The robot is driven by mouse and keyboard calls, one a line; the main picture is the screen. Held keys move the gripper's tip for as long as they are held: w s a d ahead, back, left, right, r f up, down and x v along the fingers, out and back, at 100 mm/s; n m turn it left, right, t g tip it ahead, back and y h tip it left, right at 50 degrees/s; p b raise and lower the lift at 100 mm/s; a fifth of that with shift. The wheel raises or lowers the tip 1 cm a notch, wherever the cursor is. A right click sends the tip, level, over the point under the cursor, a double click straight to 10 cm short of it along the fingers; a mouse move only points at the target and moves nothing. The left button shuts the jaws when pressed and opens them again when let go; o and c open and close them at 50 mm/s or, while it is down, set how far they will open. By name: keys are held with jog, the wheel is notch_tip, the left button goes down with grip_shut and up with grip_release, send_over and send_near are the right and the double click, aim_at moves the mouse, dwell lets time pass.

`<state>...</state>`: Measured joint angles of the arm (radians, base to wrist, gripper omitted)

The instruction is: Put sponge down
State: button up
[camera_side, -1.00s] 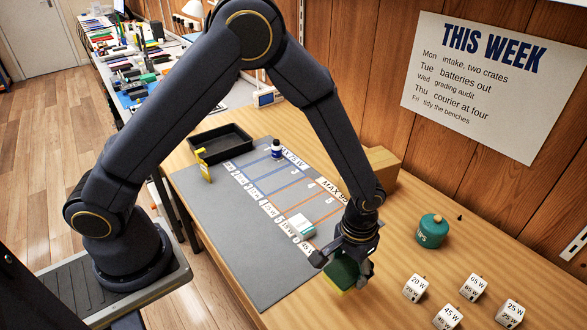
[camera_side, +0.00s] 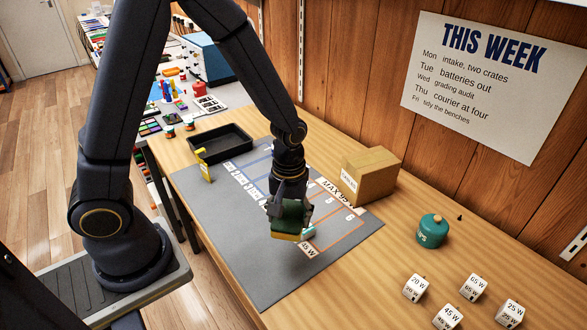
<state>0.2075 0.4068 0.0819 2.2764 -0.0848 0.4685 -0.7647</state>
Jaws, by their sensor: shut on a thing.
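The sponge (camera_side: 285,236) shows as a green block with a yellow underside. My gripper (camera_side: 287,212) is shut on it and holds it over the grey mat (camera_side: 262,283), near the printed grid. Whether the sponge touches the mat is hard to tell from this angle. The gripper and sponge hide part of the grid. A small white and teal object (camera_side: 308,232) shows just to the right of the sponge, partly hidden.
A black tray (camera_side: 220,143) and a yellow upright piece (camera_side: 205,170) are at the back left. A cardboard box (camera_side: 371,176) stands at the mat's right. A teal jar (camera_side: 431,231) and several white wattage cubes (camera_side: 415,289) are to the right. The mat's front is clear.

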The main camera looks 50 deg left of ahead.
jog(key=s+a+n, duration=0.2)
jog(key=a+n, duration=0.3)
jog(key=a, duration=0.6)
jog(key=s+a+n, duration=0.2)
jog(key=a+n, duration=0.3)
jog(key=a, duration=0.7)
send_over(256, 185)
jog(key=s, duration=0.1)
notch_tip(256, 185, down, 9)
jog(key=shift+d+r, duration=0.15)
jog(key=shift+r, duration=0.05)
jog(key=shift+w+a+f, duration=0.2)
jog(key=shift+w+f, duration=0.2)
jog(key=shift+f, duration=0.05)
jog(key=shift+w+f, duration=0.1)
jog(key=shift+f, duration=1.55)
jog(key=shift+f, duration=0.1)
jog(key=o, duration=0.7)
